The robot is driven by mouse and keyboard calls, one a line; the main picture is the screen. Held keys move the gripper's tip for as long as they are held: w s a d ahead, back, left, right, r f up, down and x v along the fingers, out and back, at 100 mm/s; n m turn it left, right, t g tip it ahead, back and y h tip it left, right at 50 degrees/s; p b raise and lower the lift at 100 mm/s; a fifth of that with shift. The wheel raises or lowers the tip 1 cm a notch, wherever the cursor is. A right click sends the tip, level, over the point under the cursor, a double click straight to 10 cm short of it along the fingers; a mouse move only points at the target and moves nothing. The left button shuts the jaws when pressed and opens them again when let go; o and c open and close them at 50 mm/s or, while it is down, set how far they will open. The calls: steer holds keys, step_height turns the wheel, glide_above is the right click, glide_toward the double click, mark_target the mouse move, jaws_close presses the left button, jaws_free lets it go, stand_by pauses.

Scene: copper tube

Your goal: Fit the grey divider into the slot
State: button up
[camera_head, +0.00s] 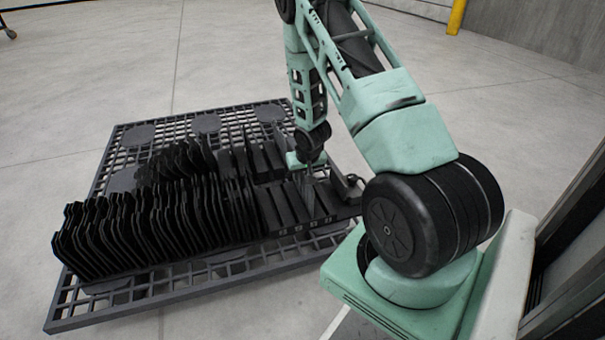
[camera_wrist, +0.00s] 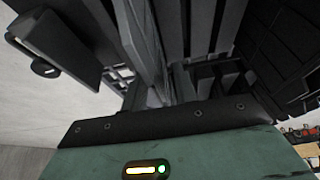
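My gripper (camera_head: 306,165) is low over the right end of the black rack, pointing down. A thin grey divider (camera_wrist: 143,45) stands on edge in front of the palm in the wrist view. It appears held in the gripper, though the fingertips are hard to make out. In the head view the grey divider (camera_head: 309,192) hangs below the gripper, among the rack's slots (camera_head: 287,205). Its lower edge is hidden, so I cannot tell whether it is inside a slot.
Several black dividers (camera_head: 150,225) stand upright in rows left of the gripper. The rack rests on a dark grid pallet (camera_head: 75,312). A dark block-shaped part (camera_wrist: 60,42) shows at upper left in the wrist view.

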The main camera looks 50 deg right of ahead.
steer(key=p+v, duration=0.6)
steer(key=v, duration=0.6)
steer(key=shift+r, duration=0.15)
steer(key=a+r+n+y, duration=0.15)
steer(key=a+r, duration=0.25)
steer(key=a, duration=0.5)
steer(key=a+r+n+g, duration=0.1)
steer(key=a+r+n, duration=0.25)
steer(key=a, duration=0.55)
steer(key=a+r+n+y, duration=0.1)
steer(key=a+r, duration=0.4)
steer(key=a, duration=0.4)
steer(key=s+a+r+n+g, duration=0.1)
steer(key=s+a+r+n, duration=0.3)
steer(key=s+a, duration=0.3)
steer(key=s+a+r+n+g, duration=0.1)
steer(key=s+a+r+n, duration=0.3)
steer(key=s+a, duration=0.4)
steer(key=s, duration=0.4)
steer(key=shift+s+r+g, duration=0.3)
steer(key=shift+g, duration=0.1)
steer(key=shift+a+y, duration=0.1)
steer(key=shift+y, duration=0.15)
